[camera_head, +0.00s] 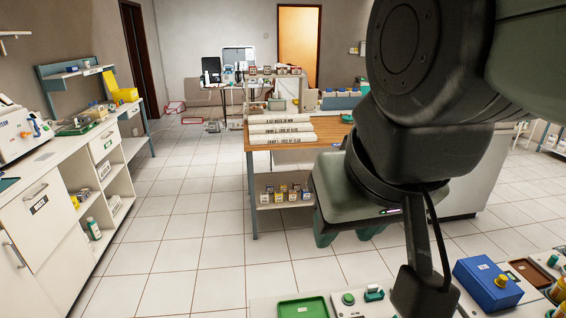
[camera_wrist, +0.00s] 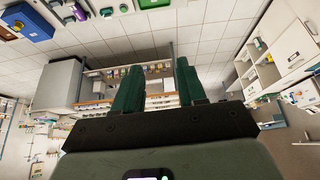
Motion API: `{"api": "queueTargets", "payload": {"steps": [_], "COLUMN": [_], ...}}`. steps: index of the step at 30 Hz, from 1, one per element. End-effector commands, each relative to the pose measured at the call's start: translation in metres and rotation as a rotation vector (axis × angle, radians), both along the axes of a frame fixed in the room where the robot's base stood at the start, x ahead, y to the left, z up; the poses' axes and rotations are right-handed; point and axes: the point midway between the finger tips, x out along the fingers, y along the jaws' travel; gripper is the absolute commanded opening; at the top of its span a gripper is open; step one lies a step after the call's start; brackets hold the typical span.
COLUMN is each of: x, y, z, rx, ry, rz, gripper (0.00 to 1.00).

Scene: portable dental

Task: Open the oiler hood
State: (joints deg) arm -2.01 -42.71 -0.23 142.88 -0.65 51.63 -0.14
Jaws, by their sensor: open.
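My gripper (camera_head: 346,238) hangs in front of the wooden-topped table in the head view, with its dark green fingers pointing down. The wrist view shows the two fingers (camera_wrist: 158,80) apart, with nothing between them. I cannot make out an oiler or its hood for certain. A white device (camera_head: 341,304) with a green button and a small green-and-white part stands at the bottom edge of the head view. My arm partly covers it, and its lower part is out of frame. My gripper is apart from it.
A green tray (camera_head: 303,308) and a blue box (camera_head: 487,284) flank the white device on the near counter. The wooden table (camera_head: 336,133) bears white rolls or bars (camera_head: 281,130). White cabinets (camera_head: 40,208) line the left. The tiled floor (camera_head: 190,225) between is clear.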

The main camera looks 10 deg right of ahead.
Motion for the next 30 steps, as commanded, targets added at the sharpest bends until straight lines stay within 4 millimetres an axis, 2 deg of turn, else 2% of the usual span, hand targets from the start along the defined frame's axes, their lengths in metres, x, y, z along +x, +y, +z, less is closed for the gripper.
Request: {"api": "queueTargets", "payload": {"steps": [4,8,11,14,18,22,26,27,30], "x": [0.017,0.056,0.094,0.129,0.167,0.187,0.188,0.185,0.171], "y": [-0.005,-0.024,-0.052,-0.089,-0.155,-0.228,-0.305,-0.33,-0.388], "z": [0.0,-0.003,-0.012,-0.028,-0.061,-0.101,-0.147,-0.161,-0.195], "rx": [0.056,0.172,0.267,0.338,0.395,0.4,0.359,0.336,0.268], "ry": [0.028,0.073,0.1,0.115,0.121,0.115,0.105,0.1,0.092], "rz": [-0.04,-0.146,-0.268,-0.402,-0.605,-0.797,-0.982,-1.036,-1.156], "gripper": [0.48,0.48,0.48,0.48,0.48,0.48,0.48,0.48,0.48]}}
